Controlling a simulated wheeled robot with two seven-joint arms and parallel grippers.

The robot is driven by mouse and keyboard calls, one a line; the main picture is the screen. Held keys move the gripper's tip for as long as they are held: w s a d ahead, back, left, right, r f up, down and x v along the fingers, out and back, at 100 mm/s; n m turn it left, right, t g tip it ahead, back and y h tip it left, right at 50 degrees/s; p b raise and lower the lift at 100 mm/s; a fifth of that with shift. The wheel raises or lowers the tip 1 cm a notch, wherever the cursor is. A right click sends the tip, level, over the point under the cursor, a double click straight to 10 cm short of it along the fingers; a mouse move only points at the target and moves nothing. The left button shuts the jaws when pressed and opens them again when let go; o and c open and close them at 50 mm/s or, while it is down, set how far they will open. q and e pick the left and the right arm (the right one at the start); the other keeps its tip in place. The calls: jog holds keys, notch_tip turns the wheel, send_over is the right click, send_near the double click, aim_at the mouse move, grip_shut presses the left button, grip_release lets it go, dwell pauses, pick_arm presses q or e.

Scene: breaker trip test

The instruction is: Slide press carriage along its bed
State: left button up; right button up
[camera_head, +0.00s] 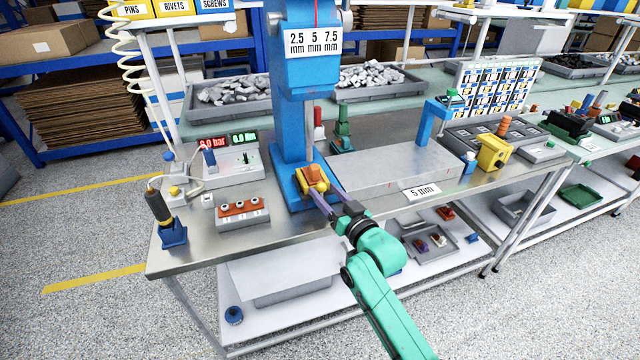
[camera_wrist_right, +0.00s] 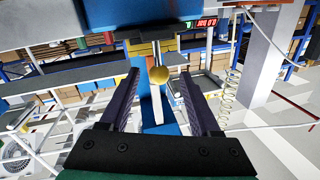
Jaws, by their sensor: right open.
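The blue press (camera_head: 295,100) stands on the steel table. A yellow carriage with an orange-red block on top (camera_head: 312,176) sits on the blue bed (camera_head: 301,202) at the foot of the press. In the right wrist view, a yellow ball knob (camera_wrist_right: 159,75) on a pale rod shows between the fingers, in front of the carriage (camera_wrist_right: 140,49). My right gripper (camera_head: 326,196) reaches in from the front right, with its dark purple fingers close to the carriage. The fingers are apart, one on each side of the knob; I see no grip on it. My left gripper is not in view.
Left of the press stand a gauge box with red and green displays (camera_head: 234,165), a box with orange switches (camera_head: 241,211) and a dark tool in a blue holder (camera_head: 165,217). Right of it lies a grey plate (camera_head: 390,168) with a "5 mm" label. A yellow block (camera_head: 494,152) stands further right.

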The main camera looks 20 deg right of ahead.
jog(key=shift+x, duration=1.4)
grip_shut()
